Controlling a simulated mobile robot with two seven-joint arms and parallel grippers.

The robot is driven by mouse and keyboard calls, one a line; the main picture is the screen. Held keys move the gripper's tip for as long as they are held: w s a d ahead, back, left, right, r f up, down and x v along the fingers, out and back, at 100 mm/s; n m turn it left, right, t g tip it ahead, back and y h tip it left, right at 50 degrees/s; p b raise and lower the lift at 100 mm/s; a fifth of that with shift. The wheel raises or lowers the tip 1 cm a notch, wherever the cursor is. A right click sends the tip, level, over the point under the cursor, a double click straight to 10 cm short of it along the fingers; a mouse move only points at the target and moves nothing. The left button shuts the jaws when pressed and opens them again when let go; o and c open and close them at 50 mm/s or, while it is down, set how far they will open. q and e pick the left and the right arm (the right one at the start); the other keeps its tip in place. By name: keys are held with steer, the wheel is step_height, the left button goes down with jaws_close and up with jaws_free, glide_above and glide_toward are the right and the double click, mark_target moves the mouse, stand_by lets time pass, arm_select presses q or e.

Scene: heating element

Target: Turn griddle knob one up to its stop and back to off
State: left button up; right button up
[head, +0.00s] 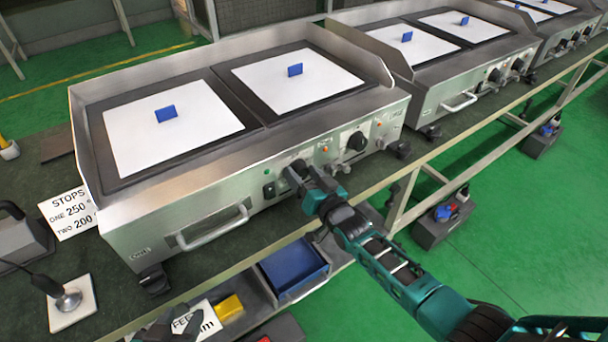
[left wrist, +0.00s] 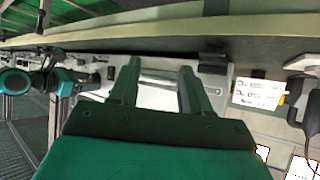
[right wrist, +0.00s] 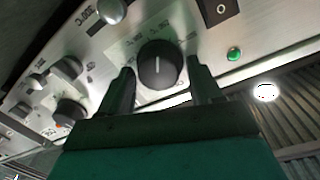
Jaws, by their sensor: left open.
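The near griddle (head: 262,150) has two white plates with blue blocks on top. Its front panel carries a black knob at my right gripper (head: 298,178) and another black knob (head: 356,141) further right. My left gripper (head: 180,326) is open and empty, low in front of the griddle. In the left wrist view its fingers (left wrist: 158,66) point towards the griddle front.
A black switch (right wrist: 218,10) and a green button (right wrist: 234,54) are close to the knob. A bar handle (head: 212,228) juts from the griddle front. A blue tray (head: 292,270) sits on the lower shelf. More griddles (head: 450,60) stand to the right.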

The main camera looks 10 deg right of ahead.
steer(key=shift+o, duration=0.8)
steer(key=p+v, duration=0.2)
steer(key=v, duration=1)
steer(key=shift+s+p, duration=0.4)
steer(key=shift+d, duration=0.15)
